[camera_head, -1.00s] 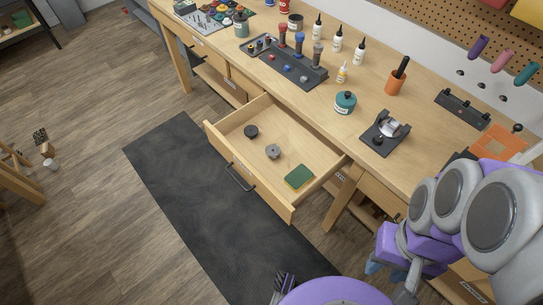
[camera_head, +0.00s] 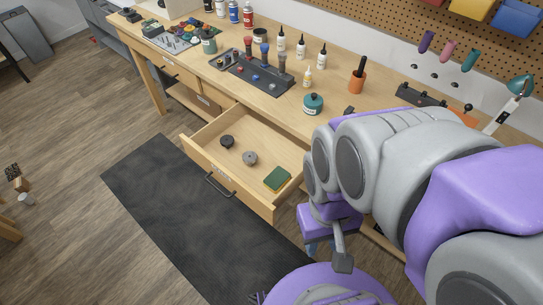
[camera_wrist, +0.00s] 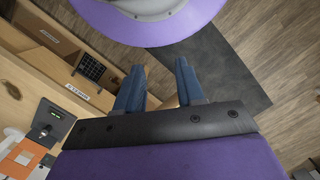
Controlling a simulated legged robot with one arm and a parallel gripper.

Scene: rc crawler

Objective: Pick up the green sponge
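The green sponge (camera_head: 277,179) has a yellow lower edge and lies flat in the near right part of the open wooden drawer (camera_head: 228,180). My gripper (camera_wrist: 160,72) shows two blue fingers spread apart with nothing between them, so it is open. In the head view only a little of the blue fingers shows below my purple wrist, to the right of the drawer. My gripper is apart from the sponge. The sponge is not in the wrist view.
A dark round piece (camera_head: 227,141) and a grey round piece (camera_head: 250,158) lie left of the sponge. A dark mat (camera_head: 175,210) covers the floor in front.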

